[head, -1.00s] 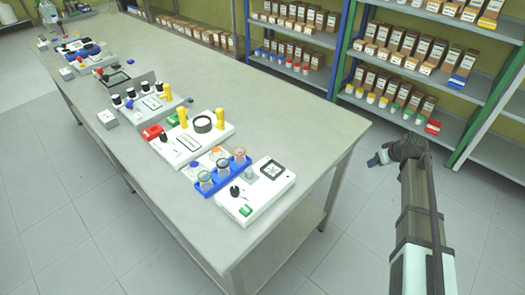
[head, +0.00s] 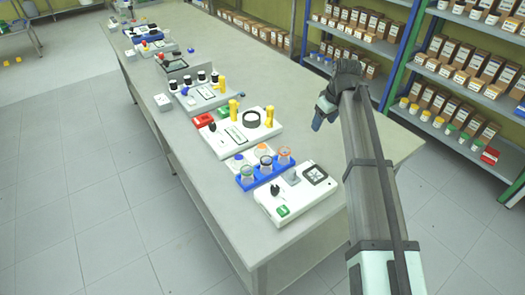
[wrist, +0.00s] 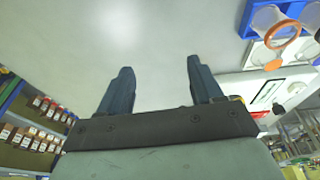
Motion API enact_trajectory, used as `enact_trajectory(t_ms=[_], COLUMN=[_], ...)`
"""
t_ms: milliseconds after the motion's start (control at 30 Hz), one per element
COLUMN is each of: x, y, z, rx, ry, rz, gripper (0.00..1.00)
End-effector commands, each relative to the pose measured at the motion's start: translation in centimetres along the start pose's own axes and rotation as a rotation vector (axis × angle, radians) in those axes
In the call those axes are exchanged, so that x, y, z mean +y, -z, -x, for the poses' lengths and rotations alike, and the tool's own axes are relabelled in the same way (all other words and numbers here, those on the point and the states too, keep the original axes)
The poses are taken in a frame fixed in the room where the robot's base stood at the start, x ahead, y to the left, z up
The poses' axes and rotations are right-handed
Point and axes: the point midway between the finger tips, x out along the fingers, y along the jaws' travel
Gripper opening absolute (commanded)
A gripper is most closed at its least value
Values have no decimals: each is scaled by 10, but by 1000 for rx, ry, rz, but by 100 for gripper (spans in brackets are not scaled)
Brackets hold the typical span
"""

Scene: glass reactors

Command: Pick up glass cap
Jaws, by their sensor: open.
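No part is plainly recognisable as the glass cap. Clear glass vessels with coloured rings (head: 284,156) stand in a blue rack (head: 264,178) near the front end of the bench. The orange-ringed glass (wrist: 284,32) also shows at the upper right of the wrist view. My gripper (head: 318,120) is above the bench's right side, behind and to the right of the rack. In the wrist view my gripper (wrist: 158,78) has its two fingers wide apart, with nothing between them.
A white device (head: 296,197) sits in front of the rack, and another white device with yellow posts (head: 240,133) sits behind it. Several more devices line the bench (head: 330,150). Shelves with boxes (head: 460,70) stand at the right. The bench below my gripper is bare.

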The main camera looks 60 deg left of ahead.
Motion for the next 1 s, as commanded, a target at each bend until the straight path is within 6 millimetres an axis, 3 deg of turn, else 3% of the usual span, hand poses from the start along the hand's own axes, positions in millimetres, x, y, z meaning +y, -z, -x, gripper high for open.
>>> enact_trajectory(t_ms=[33,200,433,667,1000], x=[-22,-90,-161,-187,-190], y=[18,58,89,97,84], z=[5,20,40,46,-4], rx=[-22,-108,-197,-231,-234], ry=[11,38,56,58,60], rz=[28,99,166,189,189], gripper=[65,65,65,65,65])
